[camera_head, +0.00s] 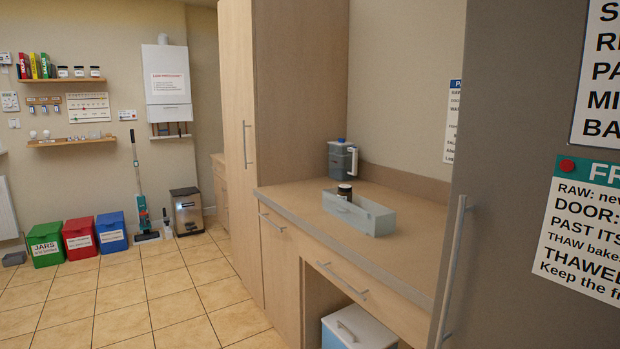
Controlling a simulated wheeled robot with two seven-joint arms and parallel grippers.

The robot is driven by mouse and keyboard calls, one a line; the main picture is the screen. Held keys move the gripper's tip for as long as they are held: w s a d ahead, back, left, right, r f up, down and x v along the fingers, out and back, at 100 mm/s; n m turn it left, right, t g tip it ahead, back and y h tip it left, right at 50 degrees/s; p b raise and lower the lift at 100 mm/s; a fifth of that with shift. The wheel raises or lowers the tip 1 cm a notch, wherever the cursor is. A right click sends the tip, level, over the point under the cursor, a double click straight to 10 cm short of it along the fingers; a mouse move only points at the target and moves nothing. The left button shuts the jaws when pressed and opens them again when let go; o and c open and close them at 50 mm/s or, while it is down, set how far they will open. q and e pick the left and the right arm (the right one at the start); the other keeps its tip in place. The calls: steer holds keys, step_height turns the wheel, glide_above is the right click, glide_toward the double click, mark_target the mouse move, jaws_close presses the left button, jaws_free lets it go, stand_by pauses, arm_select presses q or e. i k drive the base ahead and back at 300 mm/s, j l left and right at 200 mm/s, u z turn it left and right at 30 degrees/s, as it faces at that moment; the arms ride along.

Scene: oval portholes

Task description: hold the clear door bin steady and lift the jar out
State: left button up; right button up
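The clear door bin (376,221) is a long, pale, see-through open box. The jar (344,193) has a dark body and a dark lid with a pale band. It stands upright at the left end of the bin, its top showing above the rim. Its lower part is seen only dimly behind the bin's wall. Neither of my grippers shows in the head view.
A blue-grey jug (341,160) stands at the back of the counter (415,264). A tall grey door (510,150) with a long handle fills the right side. A white-lidded box (357,331) sits under the counter. The counter right of the bin is clear.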

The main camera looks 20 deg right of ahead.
mark_target(345, 192)
steer(key=i+z, duration=0.3)
steer(key=i, duration=0.15)
steer(key=i+j+z, duration=0.3)
steer(key=i, duration=0.15)
steer(key=i+j+z, duration=0.3)
steer(key=i, duration=0.15)
